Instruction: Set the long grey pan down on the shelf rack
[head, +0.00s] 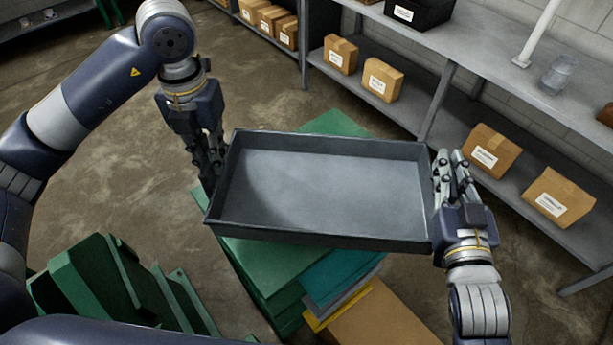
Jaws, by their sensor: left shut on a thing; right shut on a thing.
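The long grey pan (320,190) is a shallow, empty rectangular tray in the middle of the head view. It is held up between both grippers, in front of a stack of green and teal panels. My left gripper (213,165) is shut on its left end wall. My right gripper (447,180) is shut on its right end wall. The shelf rack (510,75) is grey and runs along the wall at the upper right, apart from the pan. Its upper shelf holds a black bin (420,12), a white post (537,35) and a clear glass (559,75).
Cardboard boxes (490,150) stand on the rack's lower shelf. Below the pan are stacked green panels (265,260) and a cardboard box (375,320). Green folded pieces (110,285) lie at the lower left. Concrete floor (270,75) is clear between the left arm and the rack.

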